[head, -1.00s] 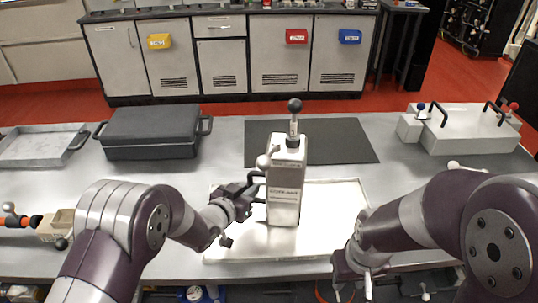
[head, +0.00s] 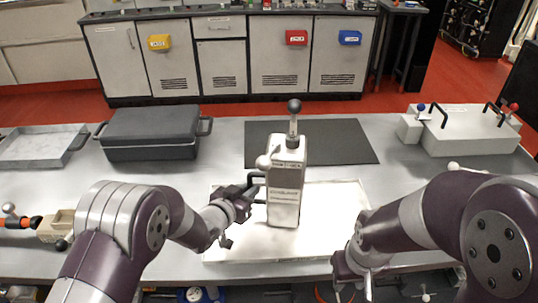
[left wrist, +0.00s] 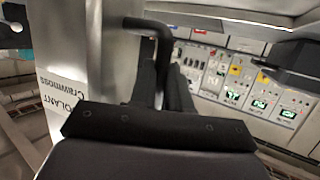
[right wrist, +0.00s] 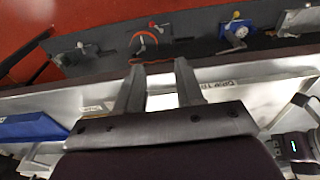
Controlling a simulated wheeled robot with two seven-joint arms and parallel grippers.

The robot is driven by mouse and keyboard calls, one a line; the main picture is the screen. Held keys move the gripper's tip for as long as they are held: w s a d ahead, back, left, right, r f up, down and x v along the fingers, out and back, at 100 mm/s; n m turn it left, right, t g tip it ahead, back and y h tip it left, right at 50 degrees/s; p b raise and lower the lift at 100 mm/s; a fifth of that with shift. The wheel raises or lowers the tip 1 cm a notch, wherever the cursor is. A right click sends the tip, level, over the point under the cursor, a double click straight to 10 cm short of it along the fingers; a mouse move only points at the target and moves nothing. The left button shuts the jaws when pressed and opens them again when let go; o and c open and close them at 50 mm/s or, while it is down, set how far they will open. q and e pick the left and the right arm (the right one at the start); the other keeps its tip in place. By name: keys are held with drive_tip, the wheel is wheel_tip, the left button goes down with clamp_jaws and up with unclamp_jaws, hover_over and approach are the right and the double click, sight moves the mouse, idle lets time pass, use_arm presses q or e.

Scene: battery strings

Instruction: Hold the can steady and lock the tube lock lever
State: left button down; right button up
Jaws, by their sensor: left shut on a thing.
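The can (head: 286,190) is a tall grey metal box with printed labels, standing upright on a white tray (head: 340,238). A lever with a black ball (head: 294,105) stands straight up from its top. A pale round knob (head: 262,161) sits by its upper left edge. My left gripper (head: 252,188) is shut on the can's black side handle. In the left wrist view the handle (left wrist: 158,42) runs down between the fingers, beside the can (left wrist: 75,70). My right gripper (head: 350,272) is at the table's front edge, right of the can. Its fingers (right wrist: 160,88) are apart and empty.
A dark mat (head: 345,142) lies behind the can. A dark lidded case (head: 150,132) and a shallow metal tray (head: 35,147) are at the left. A light box with black handles (head: 470,132) is at the right. The table between can and box is mostly clear.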

sight(261, 168)
drive_tip(key=shift+o, duration=0.3)
drive_tip(key=o, duration=0.3)
drive_tip(key=shift+w+a, duration=0.2)
drive_tip(key=w+a+r+t+y, duration=0.1)
drive_tip(key=w+a+r+t, duration=0.35)
drive_tip(key=w+a, duration=0.3)
drive_tip(key=w+a+r+t+y, duration=0.1)
drive_tip(key=w+a+r+t, duration=0.2)
drive_tip(key=w+a+t, duration=0.45)
drive_tip(key=s+a+r+m+t+h, duration=0.2)
drive_tip(key=a+r+m+h, duration=0.1)
drive_tip(key=a+r, duration=0.25)
drive_tip(key=s+r+m+t+h, duration=0.1)
drive_tip(key=s+r+m+h, duration=0.35)
drive_tip(key=s, duration=0.25)
drive_tip(key=shift+n+h, duration=0.45)
drive_tip(key=x, duration=1.1)
drive_tip(key=shift+s+d+r, duration=0.1)
drive_tip(key=shift+d+r, duration=0.05)
drive_tip(key=shift+r, duration=0.25)
